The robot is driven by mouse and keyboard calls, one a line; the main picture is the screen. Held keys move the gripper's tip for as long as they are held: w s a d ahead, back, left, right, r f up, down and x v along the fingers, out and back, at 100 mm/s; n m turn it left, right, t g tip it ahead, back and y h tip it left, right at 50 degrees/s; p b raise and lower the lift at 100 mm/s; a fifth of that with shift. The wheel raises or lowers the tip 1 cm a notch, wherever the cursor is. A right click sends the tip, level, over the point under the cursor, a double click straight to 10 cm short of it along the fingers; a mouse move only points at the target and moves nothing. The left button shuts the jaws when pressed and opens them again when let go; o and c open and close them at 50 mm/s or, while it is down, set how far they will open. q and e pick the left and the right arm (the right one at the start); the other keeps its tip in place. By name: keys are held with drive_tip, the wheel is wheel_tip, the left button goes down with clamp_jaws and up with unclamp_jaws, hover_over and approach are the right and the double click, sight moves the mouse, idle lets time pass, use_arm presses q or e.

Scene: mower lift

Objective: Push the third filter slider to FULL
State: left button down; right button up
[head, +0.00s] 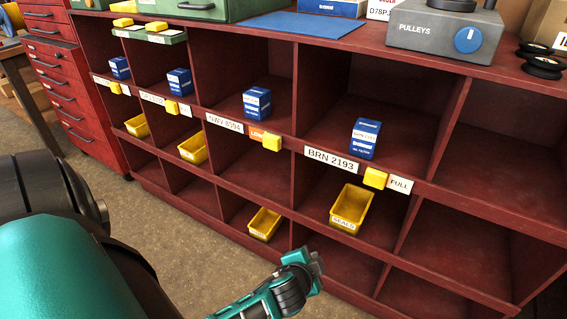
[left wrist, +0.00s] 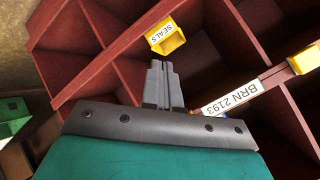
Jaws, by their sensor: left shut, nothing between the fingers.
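Yellow slider blocks sit along the front edge of the filter shelf. Counting from the left in the head view, the third slider (head: 272,142) is beside the NWV 8594 label (head: 224,123), with an orange LOW mark (head: 257,133) showing at its left. The fourth slider (head: 375,178) is between the BRN 2193 label (head: 331,159) and a white FULL mark (head: 400,184). In the left wrist view a yellow slider (left wrist: 304,60) shows past the BRN 2193 label. My left gripper (head: 313,264) is shut and empty, low in front of the shelves, apart from the sliders. My right gripper is out of view.
Blue filter boxes (head: 257,103) stand in the upper compartments. Yellow bins (head: 350,209) sit in the compartments below; the SEALS bin (left wrist: 168,37) is beyond my fingertips in the left wrist view. A red drawer cabinet (head: 75,108) stands at left. Floor in front is clear.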

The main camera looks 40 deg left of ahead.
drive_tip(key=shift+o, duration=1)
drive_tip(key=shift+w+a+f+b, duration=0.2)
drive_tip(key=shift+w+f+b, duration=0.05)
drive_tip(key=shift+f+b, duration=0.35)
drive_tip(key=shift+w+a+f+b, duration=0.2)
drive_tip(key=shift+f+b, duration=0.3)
drive_tip(key=shift+b, duration=0.15)
use_arm(q)
drive_tip(key=w+a+r+y+b, duration=0.2)
drive_tip(key=w+a+r+y, duration=0.8)
drive_tip(key=w+a+y, duration=0.1)
drive_tip(key=shift+a+r+y, duration=0.25)
drive_tip(key=shift+a+y, duration=0.1)
drive_tip(key=shift+y, duration=0.05)
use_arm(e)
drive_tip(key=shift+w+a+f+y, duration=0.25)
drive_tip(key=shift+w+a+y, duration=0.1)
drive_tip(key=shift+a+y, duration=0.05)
use_arm(q)
drive_tip(key=shift+w, duration=0.15)
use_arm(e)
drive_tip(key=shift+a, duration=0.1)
